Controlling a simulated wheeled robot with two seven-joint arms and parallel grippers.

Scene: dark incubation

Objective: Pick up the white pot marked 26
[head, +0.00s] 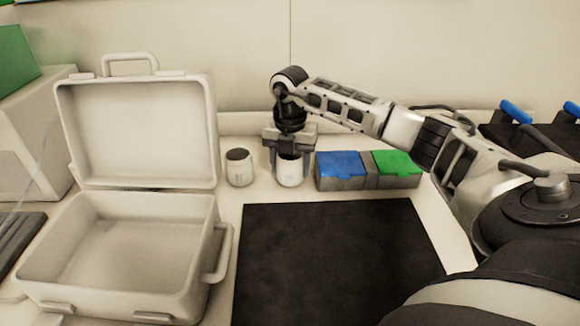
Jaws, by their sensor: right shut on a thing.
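Two small white pots stand at the back of the table in the head view. My right gripper (290,152) points down and is shut on the other white pot (290,174), to the right of the free one. The gripper covers the upper part of this pot. Any number on either pot is too small to read. Whether the held pot touches the table is hard to tell. My left gripper is not in view.
An open, empty white case (120,245) stands at the left. A blue-lidded box (340,166) and a green-lidded box (397,165) sit just right of the held pot. A bare black mat (330,255) covers the middle front. My right arm spans the right side.

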